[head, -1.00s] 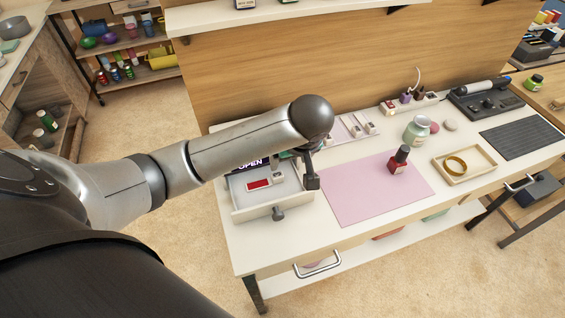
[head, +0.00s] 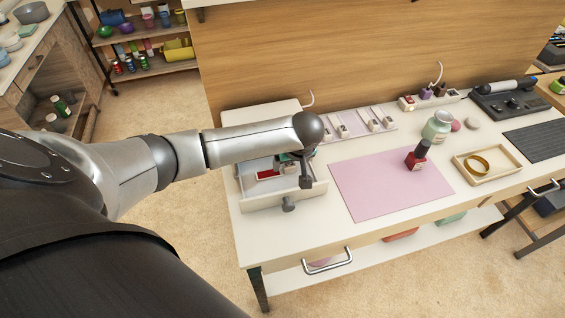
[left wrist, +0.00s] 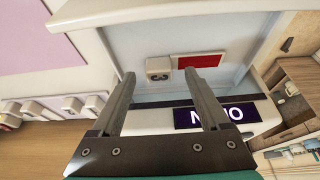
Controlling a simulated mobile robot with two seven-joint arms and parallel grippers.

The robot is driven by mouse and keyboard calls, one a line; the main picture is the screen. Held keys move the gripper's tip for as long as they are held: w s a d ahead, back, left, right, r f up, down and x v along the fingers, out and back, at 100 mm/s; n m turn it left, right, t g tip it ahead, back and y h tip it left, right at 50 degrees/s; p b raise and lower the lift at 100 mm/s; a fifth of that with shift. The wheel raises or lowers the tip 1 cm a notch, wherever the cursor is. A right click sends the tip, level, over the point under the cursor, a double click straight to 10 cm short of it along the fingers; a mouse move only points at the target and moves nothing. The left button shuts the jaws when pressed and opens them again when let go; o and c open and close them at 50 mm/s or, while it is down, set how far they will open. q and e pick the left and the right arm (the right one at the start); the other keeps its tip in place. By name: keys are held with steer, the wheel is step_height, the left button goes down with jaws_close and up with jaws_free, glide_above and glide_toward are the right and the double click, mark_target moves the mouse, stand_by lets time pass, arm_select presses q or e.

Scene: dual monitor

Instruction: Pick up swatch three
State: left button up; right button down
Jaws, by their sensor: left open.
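A red swatch plate (head: 266,174) with a small white block beside it lies inside an open white drawer (head: 268,200). In the left wrist view the red plate (left wrist: 200,61) and white block (left wrist: 158,68) lie on the drawer floor; I cannot read a number on them. My left gripper (head: 306,181) is over the right part of the drawer, open and empty. In the left wrist view the block appears between its fingertips (left wrist: 158,74), apart from them, with the red plate just to the right. My forearm hides part of the drawer in the head view. My right gripper is out of view.
A pink mat (head: 375,188) bears a dark red bottle (head: 418,155). A tray (head: 510,163) holds a gold ring. The back board (head: 350,60) rises behind.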

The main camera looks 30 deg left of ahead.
arm_select(q)
steer(key=shift+w+a+f, duration=0.1)
steer(key=shift+w+f, duration=0.1)
steer(key=shift+f, duration=0.5)
jaws_close()
